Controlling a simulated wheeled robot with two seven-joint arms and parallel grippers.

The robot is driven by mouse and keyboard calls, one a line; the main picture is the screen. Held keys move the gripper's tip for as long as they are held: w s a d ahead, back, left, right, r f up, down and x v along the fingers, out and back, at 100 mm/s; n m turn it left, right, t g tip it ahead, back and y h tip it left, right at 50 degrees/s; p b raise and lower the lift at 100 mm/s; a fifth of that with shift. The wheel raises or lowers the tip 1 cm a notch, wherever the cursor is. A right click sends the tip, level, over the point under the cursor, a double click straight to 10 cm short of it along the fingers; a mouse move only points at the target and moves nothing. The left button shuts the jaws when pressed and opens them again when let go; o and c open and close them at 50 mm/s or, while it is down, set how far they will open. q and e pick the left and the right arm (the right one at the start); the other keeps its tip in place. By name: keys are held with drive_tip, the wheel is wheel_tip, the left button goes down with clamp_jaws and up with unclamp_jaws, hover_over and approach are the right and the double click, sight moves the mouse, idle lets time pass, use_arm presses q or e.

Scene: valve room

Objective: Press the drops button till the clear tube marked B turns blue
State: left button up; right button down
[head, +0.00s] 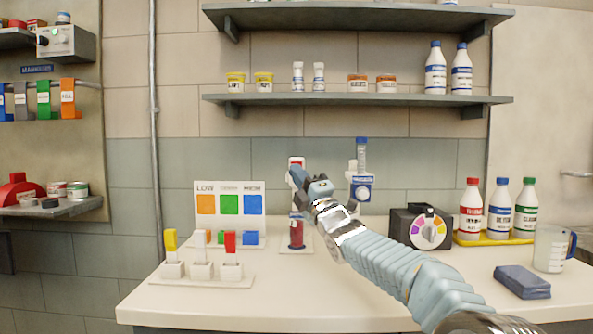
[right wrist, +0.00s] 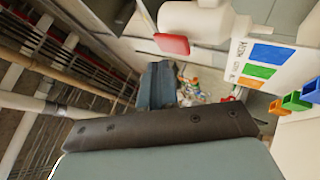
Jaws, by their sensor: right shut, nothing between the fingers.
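My right gripper (head: 298,174) is shut and empty, in front of a white stand with a red part (head: 296,160) at its top. In the right wrist view a red part (right wrist: 172,44) shows on a white body, beyond the dark gripper pieces. A tube with red contents (head: 296,235) stands low at the same stand. To the right is a white stand with a blue box (head: 361,190) and a blue-capped clear tube (head: 361,155). No letter B is readable on either tube. I cannot tell which part is the drops button, or whether the gripper touches the red part. My left gripper is out of view.
A white card (head: 229,222) with orange, green and blue squares stands at left. A dark dial box (head: 421,228), bottles on a yellow tray (head: 490,240), a jug (head: 552,250) and a blue cloth (head: 522,281) fill the right.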

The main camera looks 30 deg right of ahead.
drive_tip(key=shift+w+d, duration=0.1)
drive_tip(key=shift+w, duration=0.05)
idle(0.4)
drive_tip(key=shift+w+d, duration=0.1)
drive_tip(key=shift+w, duration=0.15)
drive_tip(key=shift+w+d+p, duration=0.3)
drive_tip(key=shift+w, duration=0.1)
idle(0.8)
idle(0.3)
drive_tip(key=shift+s+a+b, duration=0.5)
drive_tip(key=shift+s+b, duration=0.3)
drive_tip(key=shift+b, duration=0.35)
